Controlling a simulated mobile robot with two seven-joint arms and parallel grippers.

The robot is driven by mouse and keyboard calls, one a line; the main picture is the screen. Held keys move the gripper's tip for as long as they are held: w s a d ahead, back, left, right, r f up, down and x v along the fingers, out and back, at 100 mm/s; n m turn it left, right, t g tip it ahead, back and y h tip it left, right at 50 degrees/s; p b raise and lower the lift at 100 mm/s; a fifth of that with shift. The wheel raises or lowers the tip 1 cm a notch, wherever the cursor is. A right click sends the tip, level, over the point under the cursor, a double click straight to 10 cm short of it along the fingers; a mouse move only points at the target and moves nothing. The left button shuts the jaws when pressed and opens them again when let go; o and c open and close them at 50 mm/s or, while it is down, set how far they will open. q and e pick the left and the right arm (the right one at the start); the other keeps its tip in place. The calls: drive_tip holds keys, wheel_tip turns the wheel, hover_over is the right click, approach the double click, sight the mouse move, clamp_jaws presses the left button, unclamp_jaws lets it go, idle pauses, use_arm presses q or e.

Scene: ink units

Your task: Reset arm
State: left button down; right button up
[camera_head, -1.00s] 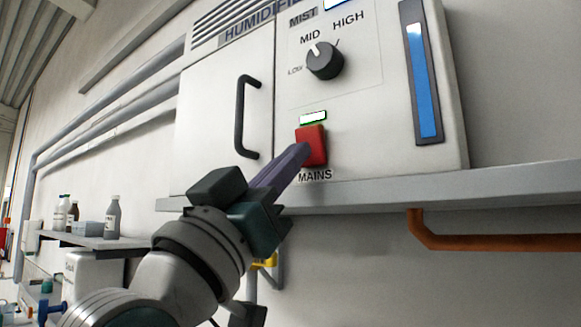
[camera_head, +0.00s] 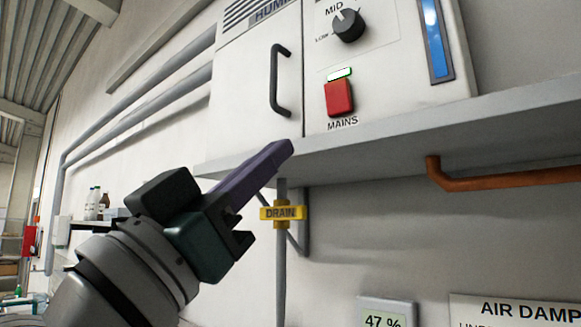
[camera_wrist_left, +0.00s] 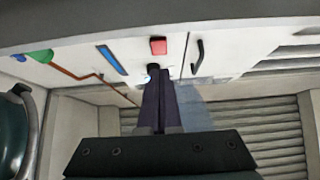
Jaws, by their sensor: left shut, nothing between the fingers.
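My left gripper (camera_head: 284,150) is shut with nothing in it. In the head view its fingertips are in front of the shelf edge, below and left of the red MAINS switch (camera_head: 338,97), and apart from it. A small indicator (camera_head: 339,73) with a green edge is above the switch. In the left wrist view the shut fingers (camera_wrist_left: 163,82) point toward the humidifier front, and the red switch (camera_wrist_left: 158,46) shows just beyond the tips. The black mist knob (camera_head: 348,25) is above the switch. My right gripper is not in view.
The humidifier cabinet (camera_head: 241,100) has a black door handle (camera_head: 279,80) and stands on a grey shelf (camera_head: 400,131). Below are a yellow DRAIN valve (camera_head: 281,213), an orange pipe (camera_head: 500,181) and a 47 % display (camera_head: 385,318).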

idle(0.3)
use_arm(q)
wheel_tip(320, 180, down, 14)
drive_tip(key=r+n+g+y, duration=0.1)
drive_tip(key=n+g+y, duration=0.1)
drive_tip(key=g+y, duration=0.3)
drive_tip(key=s+a+f+n+g+y, duration=0.1)
drive_tip(key=s+a+f+g+y, duration=0.25)
drive_tip(key=f, duration=0.35)
drive_tip(key=s+a+f+n+g+y, duration=0.1)
drive_tip(key=s+a+f+g+y, duration=0.15)
drive_tip(key=s+f, duration=0.35)
drive_tip(key=s+a+f+g+y, duration=0.2)
drive_tip(key=s+a+f, duration=0.2)
drive_tip(key=f, duration=0.4)
drive_tip(key=s+a+f+n+g+y, duration=0.15)
drive_tip(key=s+a+f+g, duration=0.25)
drive_tip(key=s, duration=0.5)
wheel_tip(320, 180, up, 17)
drive_tip(key=p, duration=1.7)
drive_tip(key=shift+s, duration=0.45)
drive_tip(key=shift+f+y, duration=0.1)
drive_tip(key=shift+y, duration=0.15)
